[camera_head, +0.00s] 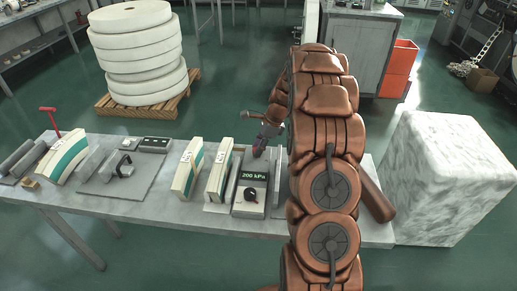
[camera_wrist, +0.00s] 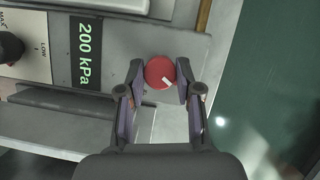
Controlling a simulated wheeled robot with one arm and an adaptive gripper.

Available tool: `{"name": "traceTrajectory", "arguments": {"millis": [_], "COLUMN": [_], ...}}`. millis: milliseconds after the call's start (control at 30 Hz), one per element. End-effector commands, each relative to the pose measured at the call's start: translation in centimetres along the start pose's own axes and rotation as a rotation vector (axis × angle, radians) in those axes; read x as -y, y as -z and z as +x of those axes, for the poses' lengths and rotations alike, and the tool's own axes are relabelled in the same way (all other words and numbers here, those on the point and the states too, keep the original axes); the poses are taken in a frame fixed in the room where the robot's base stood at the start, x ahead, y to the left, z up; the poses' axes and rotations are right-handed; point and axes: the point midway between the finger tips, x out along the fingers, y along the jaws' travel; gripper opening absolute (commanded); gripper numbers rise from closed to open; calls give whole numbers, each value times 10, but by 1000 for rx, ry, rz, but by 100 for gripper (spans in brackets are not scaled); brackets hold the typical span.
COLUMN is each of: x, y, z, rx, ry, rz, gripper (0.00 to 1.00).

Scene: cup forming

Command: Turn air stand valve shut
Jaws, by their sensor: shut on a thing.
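The air stand (camera_head: 250,192) is a grey box on the table with a green "200 kPa" display and a black knob. In the wrist view its panel (camera_wrist: 62,45) shows at the upper left, with "LOW" and "MAX" marks by the black knob (camera_wrist: 10,47). The valve is a round red knob (camera_wrist: 157,68) with a short white mark toward its lower right edge. My gripper (camera_wrist: 160,79) is shut on the red valve, one finger on each side. In the head view my gripper (camera_head: 261,144) is at the stand's back edge, where the valve is hard to make out.
White-and-green curved pieces (camera_head: 219,176) stand close to the left of the air stand. A grey plate with a black-handled tool (camera_head: 122,168) lies farther left. A large marbled block (camera_head: 452,180) is right of the table. Stacked white discs (camera_head: 138,55) sit on a pallet behind.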

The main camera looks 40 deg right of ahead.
Motion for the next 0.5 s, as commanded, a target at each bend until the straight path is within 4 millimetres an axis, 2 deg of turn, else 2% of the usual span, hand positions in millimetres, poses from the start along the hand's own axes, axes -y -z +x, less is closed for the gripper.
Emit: {"name": "traceTrajectory", "arguments": {"millis": [500], "x": [2], "y": [0], "z": [3], "rx": [1], "ry": [-167], "rz": [-401], "gripper": [0]}}
